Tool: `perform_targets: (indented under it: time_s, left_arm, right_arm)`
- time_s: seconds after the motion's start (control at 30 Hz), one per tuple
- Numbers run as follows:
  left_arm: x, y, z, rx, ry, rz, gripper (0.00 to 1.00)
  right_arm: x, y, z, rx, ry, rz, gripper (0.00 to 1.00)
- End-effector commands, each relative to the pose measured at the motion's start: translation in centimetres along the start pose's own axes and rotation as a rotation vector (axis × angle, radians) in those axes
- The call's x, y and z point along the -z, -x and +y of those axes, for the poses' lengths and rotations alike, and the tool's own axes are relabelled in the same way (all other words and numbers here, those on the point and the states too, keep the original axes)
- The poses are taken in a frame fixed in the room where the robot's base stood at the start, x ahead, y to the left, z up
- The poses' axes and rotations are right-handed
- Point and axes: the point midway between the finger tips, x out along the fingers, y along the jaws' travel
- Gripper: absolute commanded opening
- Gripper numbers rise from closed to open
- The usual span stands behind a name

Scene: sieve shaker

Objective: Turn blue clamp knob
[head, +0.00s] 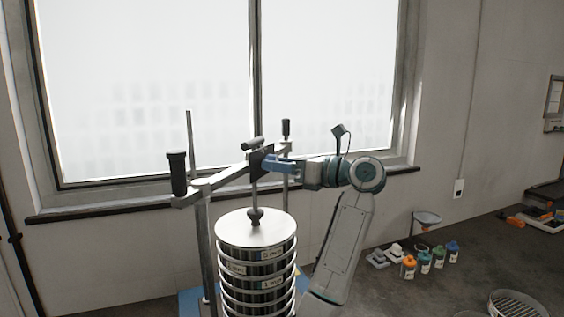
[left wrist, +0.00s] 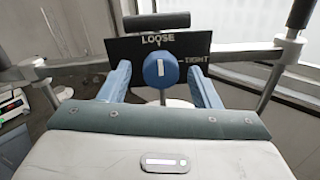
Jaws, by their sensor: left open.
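The blue clamp knob (left wrist: 162,72) sits on a black plate (left wrist: 120,48) marked LOOSE at the top and TIGHT at the right. Its white line is near upright, towards LOOSE. My left gripper (left wrist: 162,88) is open, with one blue finger on each side of the knob; I cannot tell whether they touch it. In the head view my left gripper (head: 272,163) reaches the plate on the clamp bar from the right, and the knob is hidden. The clamp's rod stands on the lid (head: 240,228) of the sieve stack (head: 262,269).
Upright posts (head: 190,140) and black handles (head: 177,172) flank the clamp bar. Several small bottles (head: 424,262) and a funnel (head: 427,218) stand on the dark bench at the right. A window (head: 150,90) is behind. In the wrist view, a scale (left wrist: 12,102) is at the left.

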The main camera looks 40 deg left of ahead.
Motion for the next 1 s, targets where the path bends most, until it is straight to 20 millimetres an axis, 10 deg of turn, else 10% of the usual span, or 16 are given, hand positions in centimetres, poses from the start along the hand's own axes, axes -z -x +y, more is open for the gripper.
perform_targets:
  time_s: [0.13, 0.33, 1.0]
  left_arm:
    - [0.0, 0.0, 0.0, 0.0, 0.0, 0.0, 0.53]
    - [0.0, 0.0, 0.0, 0.0, 0.0, 0.0, 0.14]
    - [0.2, 0.0, 0.0, 0.002, -0.24, 0.009, 0.13]
  right_arm:
    - [-0.9, 0.0, 0.5, -0.005, 0.003, -0.012, 0.33]
    - [-1.6, 0.1, 1.0, -0.01, 0.005, -0.02, 0.33]
    - [-1.5, -2.1, 1.1, -0.012, 0.006, -0.016, 0.33]
